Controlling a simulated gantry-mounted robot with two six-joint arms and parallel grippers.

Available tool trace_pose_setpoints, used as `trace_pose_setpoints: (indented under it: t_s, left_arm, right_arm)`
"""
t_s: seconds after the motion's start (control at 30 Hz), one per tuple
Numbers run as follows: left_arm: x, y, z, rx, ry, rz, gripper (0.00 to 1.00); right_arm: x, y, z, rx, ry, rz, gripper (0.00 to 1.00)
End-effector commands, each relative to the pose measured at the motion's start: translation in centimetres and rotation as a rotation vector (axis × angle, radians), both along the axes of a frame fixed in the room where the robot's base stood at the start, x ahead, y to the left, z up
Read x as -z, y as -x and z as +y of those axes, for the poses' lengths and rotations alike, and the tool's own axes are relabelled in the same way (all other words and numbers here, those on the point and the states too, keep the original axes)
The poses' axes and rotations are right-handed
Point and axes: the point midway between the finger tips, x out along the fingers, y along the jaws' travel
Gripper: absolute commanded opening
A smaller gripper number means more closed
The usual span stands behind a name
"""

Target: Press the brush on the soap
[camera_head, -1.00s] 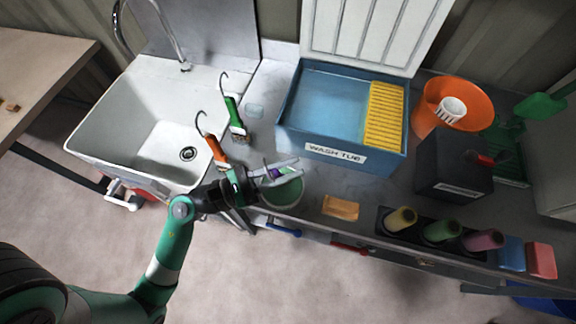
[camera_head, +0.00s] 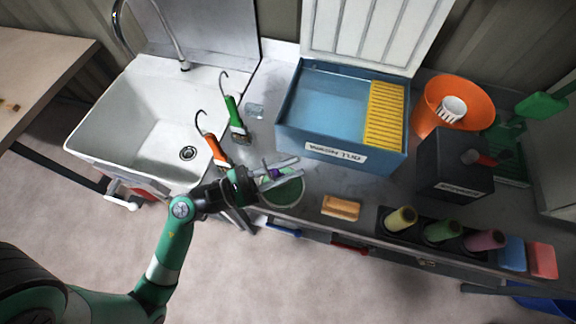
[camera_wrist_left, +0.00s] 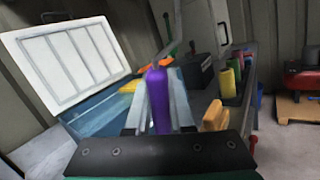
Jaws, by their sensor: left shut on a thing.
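My left gripper (camera_head: 298,165) is shut on a purple-handled brush, whose handle (camera_wrist_left: 158,98) stands between the two fingers in the left wrist view. In the head view only a small bit of purple (camera_head: 274,173) shows between the fingers, and the bristles are hidden in both views. The gripper is over a round dish with green contents (camera_head: 283,192), near the counter's front edge. This green round may be the soap, but I cannot tell for sure. Whether the brush touches it is hidden. My right gripper is not in view.
The blue wash tub (camera_head: 300,140) stands behind the dish. A tan block (camera_head: 340,207) and colored rolls (camera_head: 442,230) are to the right.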

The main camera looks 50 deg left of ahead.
Motion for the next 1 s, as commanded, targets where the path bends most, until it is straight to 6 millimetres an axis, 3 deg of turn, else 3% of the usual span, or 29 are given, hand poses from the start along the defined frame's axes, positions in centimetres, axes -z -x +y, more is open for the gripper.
trace_pose_setpoints:
  t_s: [0.33, 1.0]
  left_arm:
    - [-0.1, 0.0, 0.0, -0.001, 0.0, 0.007, 0.0]
    - [-6.7, 0.0, 0.0, 0.0, -0.001, 0.002, 0.0]
  right_arm:
    - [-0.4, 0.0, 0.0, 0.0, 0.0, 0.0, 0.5]
    - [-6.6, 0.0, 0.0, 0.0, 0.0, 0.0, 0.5]
